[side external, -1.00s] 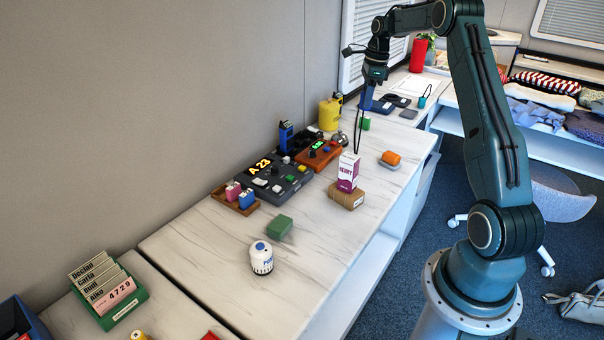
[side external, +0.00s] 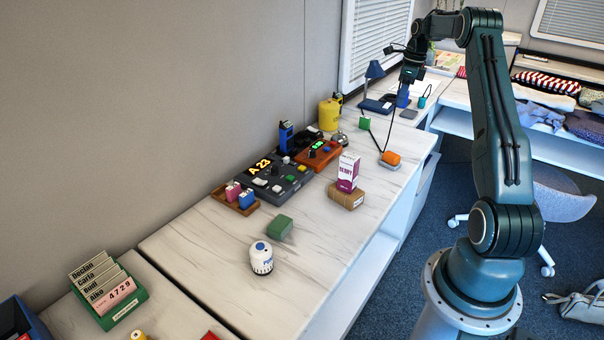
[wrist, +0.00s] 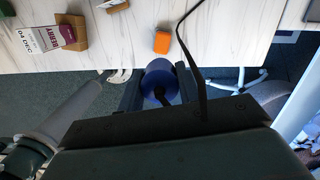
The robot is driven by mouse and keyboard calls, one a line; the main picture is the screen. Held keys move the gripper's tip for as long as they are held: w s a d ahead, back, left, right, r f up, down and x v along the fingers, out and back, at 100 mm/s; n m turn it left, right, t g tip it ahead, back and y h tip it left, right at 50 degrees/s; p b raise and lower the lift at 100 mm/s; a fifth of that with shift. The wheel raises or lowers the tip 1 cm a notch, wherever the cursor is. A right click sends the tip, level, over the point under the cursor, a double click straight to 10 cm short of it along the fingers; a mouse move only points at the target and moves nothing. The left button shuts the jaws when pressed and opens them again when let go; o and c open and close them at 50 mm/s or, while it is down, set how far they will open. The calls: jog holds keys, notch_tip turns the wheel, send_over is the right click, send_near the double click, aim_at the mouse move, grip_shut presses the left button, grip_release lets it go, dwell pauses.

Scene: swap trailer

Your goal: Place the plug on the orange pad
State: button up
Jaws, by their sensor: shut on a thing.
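My gripper (side external: 404,84) is high over the far part of the bench. In the wrist view its two dark fingers (wrist: 159,84) are shut on a rounded blue plug (wrist: 158,78). A black cable runs from it. The plug shows as a small blue shape (side external: 403,98) under my gripper in the side view. An orange rounded piece (side external: 391,158) sits on a grey base near the bench's right edge. It also shows in the wrist view (wrist: 162,42), apart from the plug. No flat orange pad is clearly seen; I cannot tell whether this piece is it.
The black cable sags beside the orange piece, with a green block (side external: 364,123) near its other end. The berry carton (side external: 348,171) stands on a brown box (side external: 346,196). A blue lamp (side external: 374,71) stands behind. The bench's right edge drops to the floor.

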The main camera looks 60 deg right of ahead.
notch_tip(320, 180, down, 14)
jog(key=shift+r, duration=0.2)
jog(key=shift+f, duration=0.1)
jog(key=shift+f, duration=2)
jog(key=shift+f, duration=0.1)
jog(key=o, duration=1.1)
jog(key=shift+c, duration=0.2)
notch_tip(320, 180, up, 12)
jog(key=s, duration=0.1)
jog(key=shift+s+d, duration=0.15)
jog(key=shift+s, duration=0.05)
